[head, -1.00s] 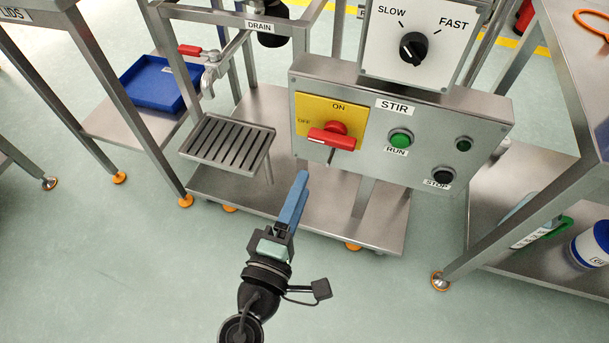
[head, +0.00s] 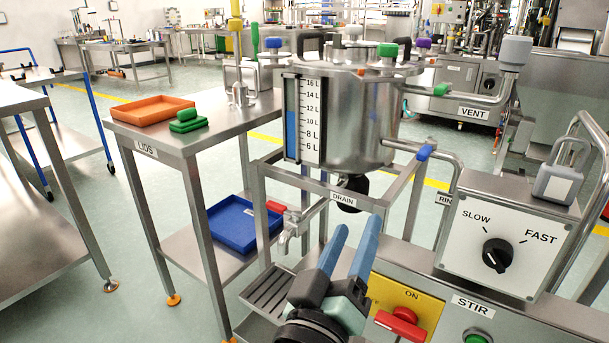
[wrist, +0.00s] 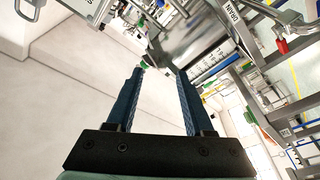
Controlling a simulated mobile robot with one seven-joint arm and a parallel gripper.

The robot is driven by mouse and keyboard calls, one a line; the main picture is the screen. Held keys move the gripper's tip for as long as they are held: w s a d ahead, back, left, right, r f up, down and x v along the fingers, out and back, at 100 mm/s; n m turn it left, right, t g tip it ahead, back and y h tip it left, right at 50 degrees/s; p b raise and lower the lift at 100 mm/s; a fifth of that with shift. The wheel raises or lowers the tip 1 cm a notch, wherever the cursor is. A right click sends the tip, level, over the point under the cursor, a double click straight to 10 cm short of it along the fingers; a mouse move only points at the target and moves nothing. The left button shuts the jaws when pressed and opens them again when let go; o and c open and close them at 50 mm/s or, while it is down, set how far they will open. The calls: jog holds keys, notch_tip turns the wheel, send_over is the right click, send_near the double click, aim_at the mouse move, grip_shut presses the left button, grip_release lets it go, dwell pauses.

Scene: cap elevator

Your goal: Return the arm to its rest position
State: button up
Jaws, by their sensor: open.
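My gripper (head: 348,252) is at the bottom middle of the head view, its two blue fingers pointing up and apart. It is open with nothing between the fingers. It is in front of the stir panel (head: 466,321) and the drain tap (head: 290,228), and hides part of the yellow plate with the red switch handle (head: 401,325). In the wrist view the open fingers (wrist: 157,75) point up, with free space between them and blurred, tilted equipment beyond.
A steel vessel (head: 350,115) with a level gauge stands behind my gripper. The speed dial box (head: 505,240) is at right. The lids table (head: 190,140) holds an orange tray (head: 150,110); a blue tray (head: 235,224) sits on its lower shelf.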

jog(key=s+a+r+m+t+y+p, duration=0.1)
jog(key=s+a+r+t+y, duration=0.2)
jog(key=r, duration=0.8)
jog(key=s+a+r+m+t+y+p, duration=0.1)
jog(key=s+r+t+y, duration=0.3)
jog(key=r, duration=0.7)
jog(key=s+a+r+m+t+y+p, duration=0.15)
jog(key=s+r, duration=0.25)
jog(key=r, duration=0.7)
notch_tip(320, 180, up, 34)
jog(key=p, duration=3.4)
jog(key=shift+a+r+n+t+p, duration=0.15)
jog(key=shift+a+n+t+p, duration=0.2)
jog(key=shift+a+p, duration=0.1)
